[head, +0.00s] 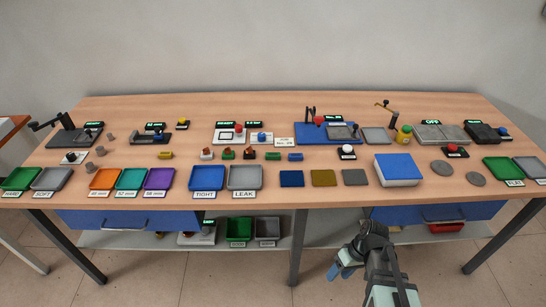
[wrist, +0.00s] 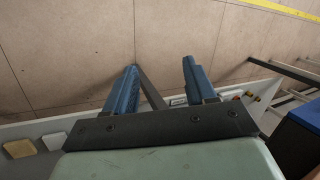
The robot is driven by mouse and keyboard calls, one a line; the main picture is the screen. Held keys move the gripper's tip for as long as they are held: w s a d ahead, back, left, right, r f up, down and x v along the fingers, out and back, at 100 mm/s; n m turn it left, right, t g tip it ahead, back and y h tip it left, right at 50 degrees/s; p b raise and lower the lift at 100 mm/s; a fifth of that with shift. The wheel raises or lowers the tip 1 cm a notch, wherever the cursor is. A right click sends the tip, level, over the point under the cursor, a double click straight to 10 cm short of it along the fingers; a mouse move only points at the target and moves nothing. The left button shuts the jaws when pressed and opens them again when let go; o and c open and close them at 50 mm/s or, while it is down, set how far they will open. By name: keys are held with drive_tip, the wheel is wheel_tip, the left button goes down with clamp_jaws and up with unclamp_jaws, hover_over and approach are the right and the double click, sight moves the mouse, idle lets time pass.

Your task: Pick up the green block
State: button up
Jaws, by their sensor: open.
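A small green block (head: 272,155) lies on the wooden table (head: 330,178), in a row of small pieces near the middle, between a dark red piece and a blue block (head: 295,157). My gripper (head: 341,271) is low in front of the table, right of centre in the head view, well away from the green block. In the wrist view my gripper (wrist: 160,78) has its two blue fingers apart with nothing between them. The green block cannot be made out in the wrist view.
Blue and grey trays marked TIGHT (head: 207,178) and LEAK (head: 244,177) stand in front of the row. A large blue-topped box (head: 398,169) sits on the right. Blue drawers and a shelf with trays (head: 237,230) lie under the table.

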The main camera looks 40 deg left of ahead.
drive_tip(key=s+a+r+n+y, duration=0.1)
drive_tip(key=s+a+r+n, duration=0.3)
drive_tip(key=a+r, duration=0.85)
drive_tip(key=s+a+r+n, duration=0.2)
drive_tip(key=a+r+n, duration=0.3)
drive_tip(key=a+r, duration=0.75)
drive_tip(key=w+a+r+n+t+h, duration=0.1)
drive_tip(key=w+a+r+n+t, duration=0.2)
drive_tip(key=w+a, duration=0.55)
drive_tip(key=w+a+r+n, duration=0.2)
drive_tip(key=w+a+r, duration=0.35)
drive_tip(key=w, duration=0.55)
hover_over(273, 154)
drive_tip(key=d, duration=0.1)
drive_tip(key=f, duration=0.8)
drive_tip(key=shift+w+d, duration=0.1)
drive_tip(key=shift+w, duration=0.15)
drive_tip(key=shift+s+a+f, duration=0.1)
drive_tip(key=shift+a+f, duration=0.05)
drive_tip(key=shift+f, duration=0.8)
drive_tip(key=shift+s+a+f, duration=0.1)
drive_tip(key=shift+a+f, duration=0.05)
drive_tip(key=shift+f, duration=0.8)
drive_tip(key=shift+a+f, duration=0.15)
drive_tip(key=shift+f, duration=0.8)
drive_tip(key=shift+c, duration=0.3)
clamp_jaws()
